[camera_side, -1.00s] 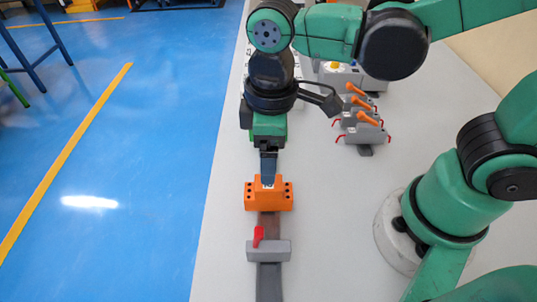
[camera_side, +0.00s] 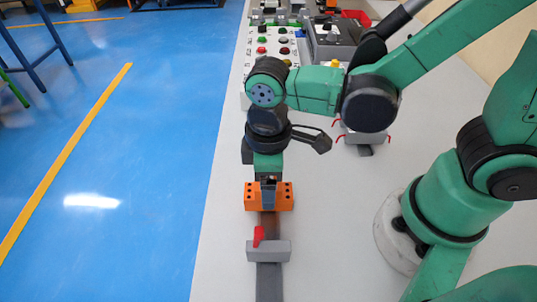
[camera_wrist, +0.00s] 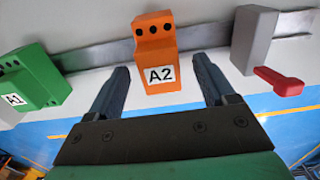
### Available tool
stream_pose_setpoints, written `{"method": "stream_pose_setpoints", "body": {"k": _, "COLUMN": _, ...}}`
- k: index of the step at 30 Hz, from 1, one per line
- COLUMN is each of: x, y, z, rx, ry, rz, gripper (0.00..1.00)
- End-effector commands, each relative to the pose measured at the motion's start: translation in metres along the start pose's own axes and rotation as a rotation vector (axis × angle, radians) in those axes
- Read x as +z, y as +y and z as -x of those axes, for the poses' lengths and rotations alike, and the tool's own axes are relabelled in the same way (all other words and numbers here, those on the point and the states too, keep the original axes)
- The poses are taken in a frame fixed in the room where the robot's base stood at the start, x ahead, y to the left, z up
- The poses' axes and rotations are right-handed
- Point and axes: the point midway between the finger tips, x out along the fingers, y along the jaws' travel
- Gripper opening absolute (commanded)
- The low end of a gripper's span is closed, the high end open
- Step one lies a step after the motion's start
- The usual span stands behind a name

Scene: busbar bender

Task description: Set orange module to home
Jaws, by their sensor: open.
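The orange module (camera_side: 284,197), labelled A2, sits on the metal rail (camera_side: 269,283). In the wrist view the orange module (camera_wrist: 154,45) lies ahead, between the tips of my two fingers. My gripper (camera_wrist: 160,66) is open, with one finger on each side of the module and a visible gap to each. In the side view my gripper (camera_side: 268,194) is over the module, its fingers overlapping it. I cannot tell how deep the fingers reach. No mark named home is readable.
A grey block (camera_side: 268,252) with a red lever (camera_side: 258,236) sits on the rail nearer the camera. A green module (camera_wrist: 35,80), labelled A1, is on the module's other side. A button panel (camera_side: 272,42) stands behind.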

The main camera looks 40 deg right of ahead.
Motion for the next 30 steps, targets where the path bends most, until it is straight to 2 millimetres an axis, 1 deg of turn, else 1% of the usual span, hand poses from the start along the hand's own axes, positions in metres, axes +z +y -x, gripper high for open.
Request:
{"method": "stream_pose_setpoints", "body": {"k": 1, "x": 0.0, "y": 0.0, "z": 0.0, "rx": 0.0, "ry": 0.0, "rz": 0.0, "gripper": 0.68}}
{"method": "stream_pose_setpoints", "body": {"k": 2, "x": 0.0, "y": 0.0, "z": 0.0, "rx": 0.0, "ry": 0.0, "rz": 0.0, "gripper": 0.59}}
{"method": "stream_pose_setpoints", "body": {"k": 3, "x": 0.0, "y": 0.0, "z": 0.0, "rx": 0.0, "ry": 0.0, "rz": 0.0, "gripper": 0.48}}
{"method": "stream_pose_setpoints", "body": {"k": 5, "x": 0.0, "y": 0.0, "z": 0.0, "rx": 0.0, "ry": 0.0, "rz": 0.0, "gripper": 0.31}}
{"method": "stream_pose_setpoints", "body": {"k": 6, "x": 0.0, "y": 0.0, "z": 0.0, "rx": 0.0, "ry": 0.0, "rz": 0.0, "gripper": 0.19}}
{"method": "stream_pose_setpoints", "body": {"k": 8, "x": 0.0, "y": 0.0, "z": 0.0, "rx": 0.0, "ry": 0.0, "rz": 0.0, "gripper": 0.02}}
{"method": "stream_pose_setpoints", "body": {"k": 9, "x": 0.0, "y": 0.0, "z": 0.0, "rx": 0.0, "ry": 0.0, "rz": 0.0, "gripper": 0.0}}
{"method": "stream_pose_setpoints", "body": {"k": 15, "x": 0.0, "y": 0.0, "z": 0.0, "rx": 0.0, "ry": 0.0, "rz": -0.001, "gripper": 0.0}}
{"method": "stream_pose_setpoints", "body": {"k": 17, "x": 0.0, "y": 0.004, "z": 0.0, "rx": 0.0, "ry": 0.0, "rz": -0.003, "gripper": 0.0}}
{"method": "stream_pose_setpoints", "body": {"k": 20, "x": -0.001, "y": 0.02, "z": 0.0, "rx": 0.0, "ry": 0.0, "rz": -0.008, "gripper": 0.0}}
{"method": "stream_pose_setpoints", "body": {"k": 24, "x": -0.001, "y": 0.053, "z": 0.0, "rx": 0.0, "ry": 0.0, "rz": -0.011, "gripper": 0.0}}
{"method": "stream_pose_setpoints", "body": {"k": 27, "x": -0.001, "y": 0.072, "z": 0.0, "rx": 0.0, "ry": 0.001, "rz": -0.008, "gripper": 0.0}}
{"method": "stream_pose_setpoints", "body": {"k": 30, "x": -0.001, "y": 0.083, "z": 0.0, "rx": 0.0, "ry": 0.002, "rz": -0.004, "gripper": 0.0}}
